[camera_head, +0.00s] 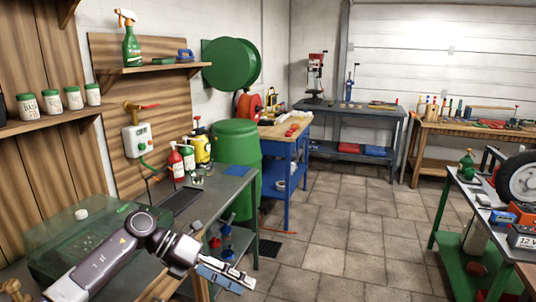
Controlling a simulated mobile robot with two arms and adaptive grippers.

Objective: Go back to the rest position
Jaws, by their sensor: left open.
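My left arm comes in from the lower left, over the near end of a dark grey bench (232,186). My left gripper (248,281) points to the lower right, in front of the bench's lower shelf. Its fingers are open and I see nothing between them. My right gripper is not in view.
A green translucent box (60,232) stands behind my left arm. Bottles, including a yellow sprayer (202,150), stand at the bench's far end. A green barrel (237,145) is beyond it. A green cart (437,192) stands right. The tiled floor (345,232) between is mostly clear.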

